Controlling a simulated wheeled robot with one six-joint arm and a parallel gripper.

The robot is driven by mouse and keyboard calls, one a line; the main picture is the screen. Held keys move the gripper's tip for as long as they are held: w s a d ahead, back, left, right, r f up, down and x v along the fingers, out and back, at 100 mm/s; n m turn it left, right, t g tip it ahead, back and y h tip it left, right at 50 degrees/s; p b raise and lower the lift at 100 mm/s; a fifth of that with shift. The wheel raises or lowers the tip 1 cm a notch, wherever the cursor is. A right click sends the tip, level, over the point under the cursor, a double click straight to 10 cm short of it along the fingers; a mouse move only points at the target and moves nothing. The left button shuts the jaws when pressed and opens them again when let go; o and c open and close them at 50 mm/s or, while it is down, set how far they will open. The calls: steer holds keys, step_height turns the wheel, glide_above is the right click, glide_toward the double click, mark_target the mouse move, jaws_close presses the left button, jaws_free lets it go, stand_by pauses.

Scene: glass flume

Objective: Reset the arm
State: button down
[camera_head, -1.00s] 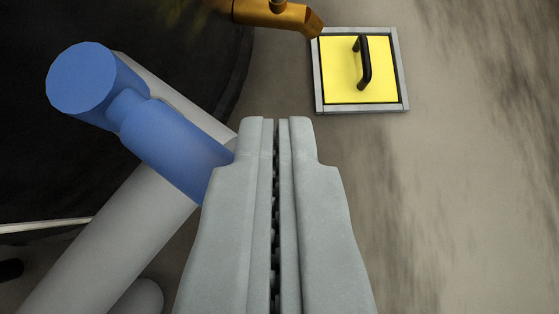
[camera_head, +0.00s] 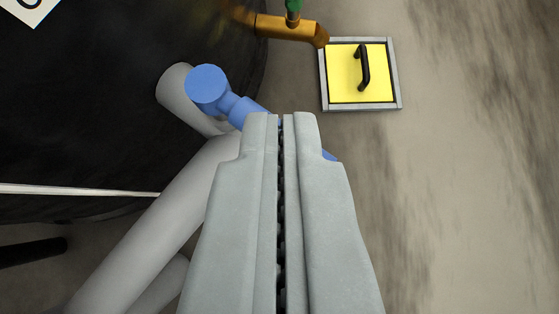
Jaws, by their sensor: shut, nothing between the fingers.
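My gripper (camera_head: 281,118) is in the lower middle of the head camera view, seen from behind. Its two grey fingers lie side by side and are shut, with nothing between them. My grey and blue arm links show behind it to the left. The gripper hides part of the blue link and the floor below it.
A yellow hatch (camera_head: 345,85) with a black handle (camera_head: 363,68) sits in a grey frame at the upper right. A brass spout (camera_head: 285,28) with a green part (camera_head: 293,10) is left of it. A dark round body (camera_head: 90,100) fills the upper left. Bare floor (camera_head: 460,180) lies right.

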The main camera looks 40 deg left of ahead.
steer(key=shift+s+r, duration=0.1)
steer(key=shift+r, duration=0.1)
stand_by(0.4)
steer(key=d+r+m+t+h, duration=0.15)
steer(key=d+r, duration=0.45)
steer(key=r, duration=0.6)
steer(key=s+d+r+m+t, duration=0.15)
steer(key=d+r, duration=0.45)
steer(key=r, duration=0.7)
steer(key=d+r+m+t+h, duration=0.1)
steer(key=d+r+t, duration=0.2)
steer(key=d+r, duration=0.65)
steer(key=s+d+r+m+t+h, duration=0.1)
steer(key=s+d+r, duration=0.2)
steer(key=s+r, duration=0.5)
steer(key=s+d+r+m+t+h, duration=0.1)
steer(key=s+d+r, duration=0.3)
steer(key=s+r, duration=0.4)
steer(key=s+d+r+m+t+h, duration=0.1)
steer(key=s+d+r, duration=0.3)
steer(key=s+r, duration=0.5)
steer(key=shift+r+m+t+h, duration=0.35)
steer(key=shift+r+m+t, duration=0.15)
steer(key=shift+r, duration=0.05)
steer(key=shift+d, duration=0.1)
